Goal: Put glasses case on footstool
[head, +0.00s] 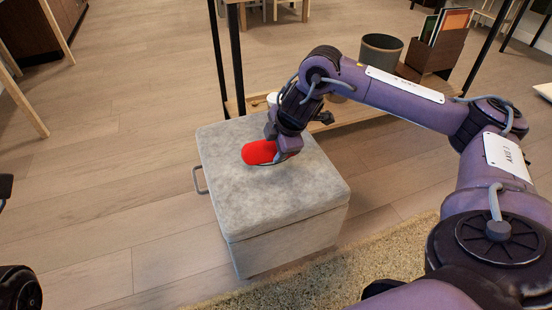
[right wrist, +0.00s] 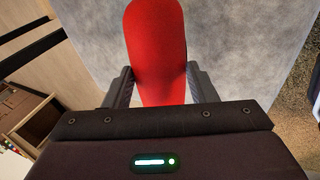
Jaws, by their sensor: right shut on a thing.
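The red glasses case (head: 259,152) is between the fingers of my right gripper (head: 277,148), over the top of the grey footstool (head: 300,190). In the right wrist view the case (right wrist: 155,45) lies between the two dark fingers of the right gripper (right wrist: 160,85), with the footstool top (right wrist: 235,45) behind it. I cannot tell whether the case touches the footstool surface. Part of the case is hidden by the gripper. My left gripper is not clearly in view; only dark parts show at the left edge of the head view.
A low wooden shelf (head: 345,120) with black posts stands behind the footstool, holding a grey bin (head: 381,50) and a wooden box (head: 436,52). A shag rug (head: 330,275) lies in front.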

